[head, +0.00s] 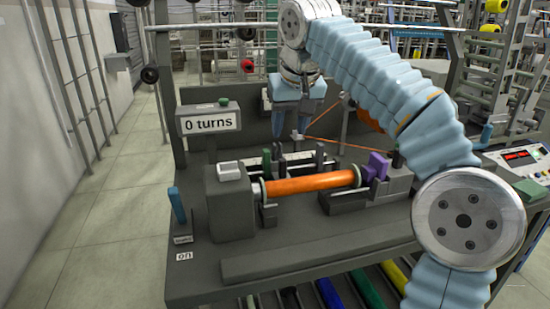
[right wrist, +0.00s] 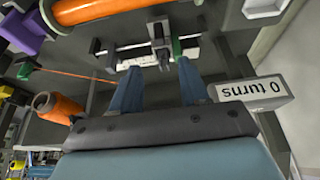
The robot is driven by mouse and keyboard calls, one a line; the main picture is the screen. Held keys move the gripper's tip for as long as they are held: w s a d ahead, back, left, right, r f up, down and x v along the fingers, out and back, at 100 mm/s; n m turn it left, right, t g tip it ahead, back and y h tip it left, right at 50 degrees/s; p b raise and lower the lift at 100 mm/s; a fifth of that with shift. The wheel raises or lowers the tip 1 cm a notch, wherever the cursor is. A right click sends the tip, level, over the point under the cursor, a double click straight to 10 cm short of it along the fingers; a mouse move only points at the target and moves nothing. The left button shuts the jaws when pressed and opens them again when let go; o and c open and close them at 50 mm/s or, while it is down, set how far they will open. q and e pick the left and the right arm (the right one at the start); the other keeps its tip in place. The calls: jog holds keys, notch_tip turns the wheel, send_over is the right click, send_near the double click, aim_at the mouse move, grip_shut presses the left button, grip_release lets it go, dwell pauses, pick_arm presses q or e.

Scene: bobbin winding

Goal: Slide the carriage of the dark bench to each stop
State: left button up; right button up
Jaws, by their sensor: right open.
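The dark bench (head: 225,262) stands in the middle of the head view. Its small grey carriage (head: 281,158) sits on a thin rail behind the orange bobbin (head: 310,185), near the rail's left end beside a green stop (head: 267,159). A dark stop (head: 320,157) stands towards the rail's right end. My right gripper (head: 290,136) points down behind the carriage, open and empty. In the right wrist view my right gripper (right wrist: 160,68) has its fingertips apart on either side of the carriage (right wrist: 160,45); contact is not clear. My left gripper is out of view.
A "0 turns" sign (head: 209,122) stands at the back left. A blue lever (head: 177,205) is at the bench's left edge. An orange thread (head: 338,145) crosses behind. My right arm covers the bench's right side.

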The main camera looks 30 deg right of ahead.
aim_at(284, 161)
jog(key=b+x, duration=0.1)
jog(key=x, duration=1.2)
jog(key=shift+s, duration=0.15)
grip_shut()
